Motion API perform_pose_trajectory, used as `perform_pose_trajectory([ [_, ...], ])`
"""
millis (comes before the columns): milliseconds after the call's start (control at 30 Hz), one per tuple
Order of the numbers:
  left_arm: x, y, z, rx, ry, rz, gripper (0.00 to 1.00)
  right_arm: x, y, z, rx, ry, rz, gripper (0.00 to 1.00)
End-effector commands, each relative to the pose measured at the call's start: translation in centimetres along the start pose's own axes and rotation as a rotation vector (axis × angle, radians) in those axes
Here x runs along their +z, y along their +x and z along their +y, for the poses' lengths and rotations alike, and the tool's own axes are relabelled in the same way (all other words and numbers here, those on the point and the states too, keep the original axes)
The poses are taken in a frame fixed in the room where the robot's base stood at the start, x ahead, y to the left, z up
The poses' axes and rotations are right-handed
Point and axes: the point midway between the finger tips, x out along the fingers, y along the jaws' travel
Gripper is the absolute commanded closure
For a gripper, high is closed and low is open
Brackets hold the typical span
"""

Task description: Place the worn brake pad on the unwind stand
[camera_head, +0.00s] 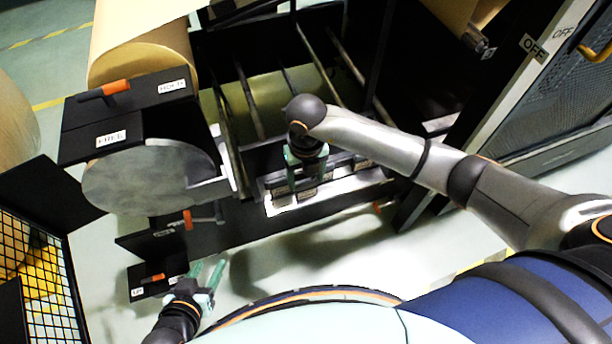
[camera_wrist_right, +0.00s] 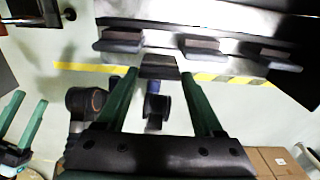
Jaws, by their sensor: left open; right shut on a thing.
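My right gripper (camera_head: 306,170) is over a pale ledge (camera_head: 325,195) at the front of the dark unwind stand (camera_head: 220,230). In the right wrist view the right gripper (camera_wrist_right: 160,75) has its green fingers shut on a small dark block, seemingly the worn brake pad (camera_wrist_right: 160,68). Several similar dark pads, such as one at left (camera_wrist_right: 120,40) and one at right (camera_wrist_right: 281,60), line the stand's edge beyond it. I cannot tell whether the held pad touches the stand. My left gripper (camera_head: 208,275) is open and empty at the lower left.
A large grey disc (camera_head: 150,178) and orange-handled plates (camera_head: 115,88) are left of the right gripper. A mesh guard (camera_head: 40,285) is at lower left, a cabinet marked OFF (camera_head: 540,95) at right. Cardboard boxes (camera_wrist_right: 275,160) show in the wrist view.

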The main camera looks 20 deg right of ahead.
Motion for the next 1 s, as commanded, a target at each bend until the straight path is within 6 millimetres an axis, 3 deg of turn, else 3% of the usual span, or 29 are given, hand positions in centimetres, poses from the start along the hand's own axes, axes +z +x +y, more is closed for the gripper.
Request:
perform_pose_trajectory([
  [200, 0.1, 0.2, -0.1, -0.001, 0.001, 0.004, 0.5, 0.0, 0.4, 0.0, 0.0, 0.001, -0.001, 1.0],
  [233, 0.0, 0.1, -0.1, -0.001, 0.001, 0.004, 0.5, 0.0, 0.3, 0.0, 0.0, 0.001, -0.001, 0.29],
  [467, -0.2, 0.1, -0.1, -0.001, 0.002, 0.006, 0.5, 0.0, 0.2, 0.0, 0.0, 0.001, 0.0, 0.03],
  [767, -0.3, 0.1, -0.1, -0.002, 0.002, 0.005, 0.5, 0.0, 0.0, 0.0, 0.0, 0.001, 0.0, 0.01],
  [867, -0.3, 0.0, -0.1, -0.002, 0.002, 0.002, 0.5, 0.1, -0.8, 0.0, 0.001, 0.001, -0.002, 0.01],
  [1000, -0.4, -0.2, -0.1, -0.001, 0.002, -0.003, 0.5, 0.1, -3.5, 0.0, 0.001, 0.0, -0.005, 0.01],
])
